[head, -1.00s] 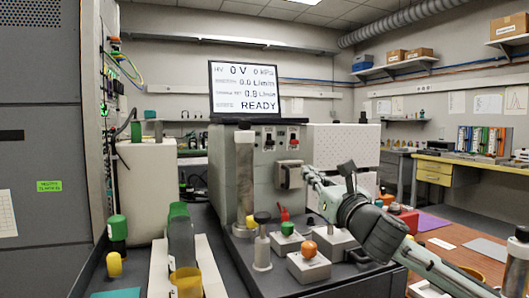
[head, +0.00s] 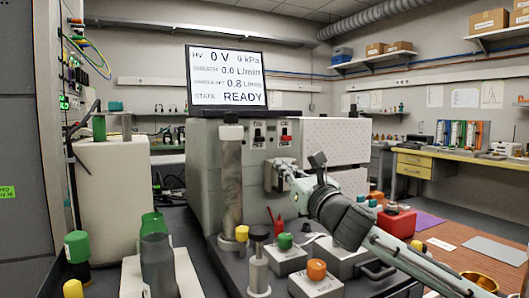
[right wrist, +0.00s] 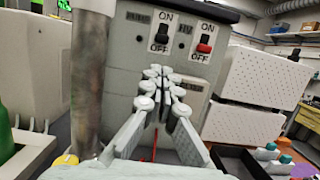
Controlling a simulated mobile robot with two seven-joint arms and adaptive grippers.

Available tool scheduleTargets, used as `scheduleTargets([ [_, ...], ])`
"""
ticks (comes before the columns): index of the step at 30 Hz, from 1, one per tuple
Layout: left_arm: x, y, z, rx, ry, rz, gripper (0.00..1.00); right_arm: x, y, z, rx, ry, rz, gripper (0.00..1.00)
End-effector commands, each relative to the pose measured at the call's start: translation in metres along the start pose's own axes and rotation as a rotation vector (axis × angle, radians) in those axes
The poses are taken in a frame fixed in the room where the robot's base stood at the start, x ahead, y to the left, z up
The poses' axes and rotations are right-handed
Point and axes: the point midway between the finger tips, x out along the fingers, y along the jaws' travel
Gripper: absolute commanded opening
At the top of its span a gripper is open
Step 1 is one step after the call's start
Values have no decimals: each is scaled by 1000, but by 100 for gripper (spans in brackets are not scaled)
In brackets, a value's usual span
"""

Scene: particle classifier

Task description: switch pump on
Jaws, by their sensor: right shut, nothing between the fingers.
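The grey machine front (head: 208,165) carries a black toggle switch (head: 258,136) and, right of it, a red one (head: 285,133). The right wrist view shows the black switch (right wrist: 160,42) and red switch (right wrist: 205,45) between ON above and OFF below. Both levers appear to point down. Their name labels are too small to read surely. The screen (head: 227,78) reads READY, 0 V and 0.0 L/min. My right gripper (head: 279,168) is shut and empty, below the switches. In its wrist view the fingertips (right wrist: 160,74) appear below the black switch, apart from it. My left gripper is not in view.
Below are blocks with a green knob (head: 284,241) and an orange knob (head: 317,269). A perforated white box (head: 340,141) is at right. Green-capped bottles (head: 154,225) stand at front left.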

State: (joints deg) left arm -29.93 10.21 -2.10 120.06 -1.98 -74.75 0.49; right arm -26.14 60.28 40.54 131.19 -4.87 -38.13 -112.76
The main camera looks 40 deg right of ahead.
Motion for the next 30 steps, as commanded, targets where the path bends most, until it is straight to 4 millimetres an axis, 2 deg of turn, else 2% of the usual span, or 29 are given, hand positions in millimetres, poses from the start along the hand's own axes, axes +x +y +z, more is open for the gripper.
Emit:
scheduleTargets([
  [5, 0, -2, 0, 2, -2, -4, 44, 18, 0, 1, -3, -3, 1, 0],
  [12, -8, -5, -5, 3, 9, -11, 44, 66, 0, 3, -6, -5, 0, 0],
  [15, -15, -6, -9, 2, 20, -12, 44, 80, 0, 4, -2, -4, 0, 0],
  [21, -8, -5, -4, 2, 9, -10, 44, 94, 0, 2, 0, -2, 0, 0],
  [30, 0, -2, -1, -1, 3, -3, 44, 99, 0, 1, -1, -1, -1, 0],
])
